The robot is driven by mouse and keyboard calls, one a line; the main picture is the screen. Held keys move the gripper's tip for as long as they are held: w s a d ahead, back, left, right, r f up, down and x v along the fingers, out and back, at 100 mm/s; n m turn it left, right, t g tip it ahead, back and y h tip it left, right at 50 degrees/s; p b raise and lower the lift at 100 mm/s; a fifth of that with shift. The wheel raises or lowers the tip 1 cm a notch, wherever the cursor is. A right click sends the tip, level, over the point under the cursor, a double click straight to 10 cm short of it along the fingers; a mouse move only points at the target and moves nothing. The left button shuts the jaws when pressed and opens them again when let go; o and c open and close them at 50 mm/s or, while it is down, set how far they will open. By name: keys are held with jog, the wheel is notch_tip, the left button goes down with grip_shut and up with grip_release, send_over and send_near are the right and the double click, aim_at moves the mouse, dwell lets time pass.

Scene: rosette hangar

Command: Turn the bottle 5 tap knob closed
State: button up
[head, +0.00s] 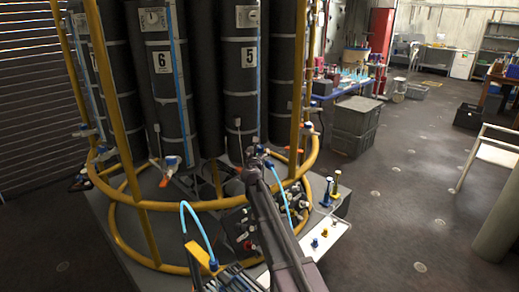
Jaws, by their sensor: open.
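Bottle 5 (239,90) is a tall dark grey cylinder in the rosette, with a white "5" label and light straps. My arm reaches up from the bottom of the head view, and my gripper (257,152) is at the lower front of bottle 5, by the yellow ring. The fingers are small and dark here. The tap is mostly hidden behind my gripper; blue and orange bits (269,163) show just right of it. I cannot tell whether the fingers touch the knob, or how the knob is turned.
Bottle 6 (162,92) stands to the left with its own tap (172,162). A yellow tubular frame (190,205) rings the bottles. A light blue hose (199,232) loops near my arm. Grey crates (355,128) stand to the right, with open floor beyond.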

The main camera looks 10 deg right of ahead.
jog(key=shift+x, duration=1.2)
